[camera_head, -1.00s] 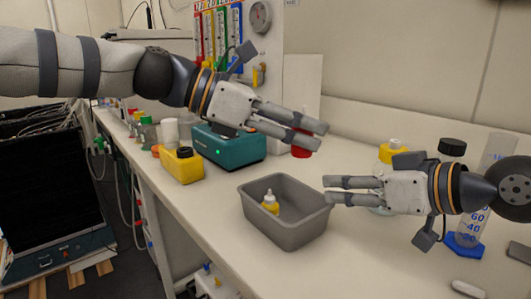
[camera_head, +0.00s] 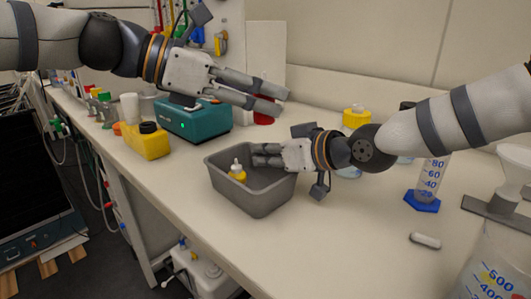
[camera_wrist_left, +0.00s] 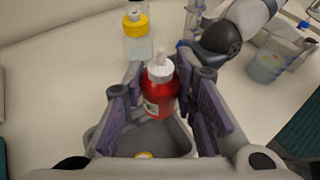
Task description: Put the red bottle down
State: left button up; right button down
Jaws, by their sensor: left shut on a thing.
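The red bottle (camera_wrist_left: 160,97) with a white cap stands between the fingers of my left gripper (camera_wrist_left: 163,100) in the left wrist view. In the head view my left gripper (camera_head: 268,95) is shut on it, and only a red part of the bottle (camera_head: 264,118) shows below the fingers. I cannot tell whether its base touches the bench. My right gripper (camera_head: 256,155) looks open. Its fingertips are over the grey bin (camera_head: 255,200), close to a small yellow bottle with a white tip (camera_head: 237,172) inside.
A teal device (camera_head: 192,120) and a yellow container (camera_head: 146,141) stand left of the bin. A yellow-capped bottle (camera_head: 356,117) and a blue-based cylinder (camera_head: 424,200) are to the right.

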pick_arm(q)
jog(key=shift+t, duration=0.3)
jog(key=f, duration=0.3)
jog(key=w+a+f, duration=0.1)
jog(key=f, duration=0.2)
jog(key=w+a+f, duration=0.1)
jog(key=f, duration=0.2)
jog(key=shift+w+f, duration=0.15)
jog(key=shift+f, duration=0.1)
jog(key=shift+f, duration=0.4)
jog(key=o, duration=1)
jog(key=shift+r, duration=0.1)
jog(key=v, duration=1.2)
jog(key=shift+r, duration=0.45)
